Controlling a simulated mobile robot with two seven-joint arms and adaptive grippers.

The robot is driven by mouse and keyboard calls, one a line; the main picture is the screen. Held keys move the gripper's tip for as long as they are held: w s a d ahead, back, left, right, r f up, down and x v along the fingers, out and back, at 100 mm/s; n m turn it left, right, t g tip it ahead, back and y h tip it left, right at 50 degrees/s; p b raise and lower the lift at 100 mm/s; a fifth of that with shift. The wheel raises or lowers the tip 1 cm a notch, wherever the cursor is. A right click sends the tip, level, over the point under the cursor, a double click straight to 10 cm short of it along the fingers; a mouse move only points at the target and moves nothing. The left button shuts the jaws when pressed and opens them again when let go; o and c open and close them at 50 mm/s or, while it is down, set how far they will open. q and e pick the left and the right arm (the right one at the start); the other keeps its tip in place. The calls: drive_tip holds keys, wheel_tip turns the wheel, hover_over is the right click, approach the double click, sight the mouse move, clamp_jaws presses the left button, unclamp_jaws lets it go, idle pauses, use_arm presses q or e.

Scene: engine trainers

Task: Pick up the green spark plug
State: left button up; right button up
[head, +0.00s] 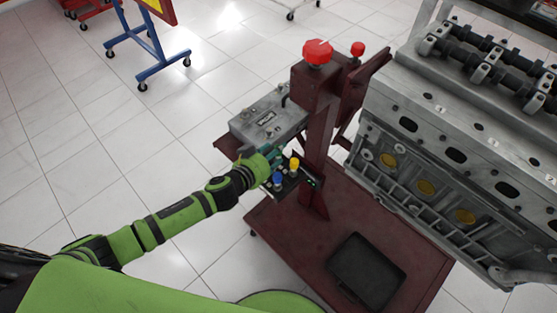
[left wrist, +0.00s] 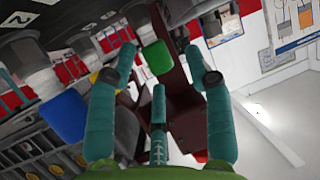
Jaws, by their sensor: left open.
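The green spark plug (left wrist: 157,57) shows its green top in the left wrist view, ahead of my left gripper (left wrist: 161,72) and in the gap between its teal fingers. The fingers are spread open and empty; I cannot tell whether any touches the plug. A blue plug (left wrist: 68,115) is left of the fingers, and a yellow one (left wrist: 93,77) is partly hidden behind the left finger. In the head view my left gripper (head: 274,158) is at the small dark holder with the blue (head: 277,178) and yellow (head: 294,163) tops. I cannot make out the green plug there.
A grey metal cover (head: 268,118) lies just behind the gripper. A dark red stand post (head: 314,130) with a red knob (head: 317,51) rises beside the holder. A large engine block (head: 440,130) fills the right. A black tray (head: 367,272) lies on the stand's base.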

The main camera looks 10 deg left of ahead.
use_arm(q)
drive_tip(key=shift+w+d, duration=0.1)
drive_tip(key=shift+w, duration=0.1)
clamp_jaws()
idle(0.4)
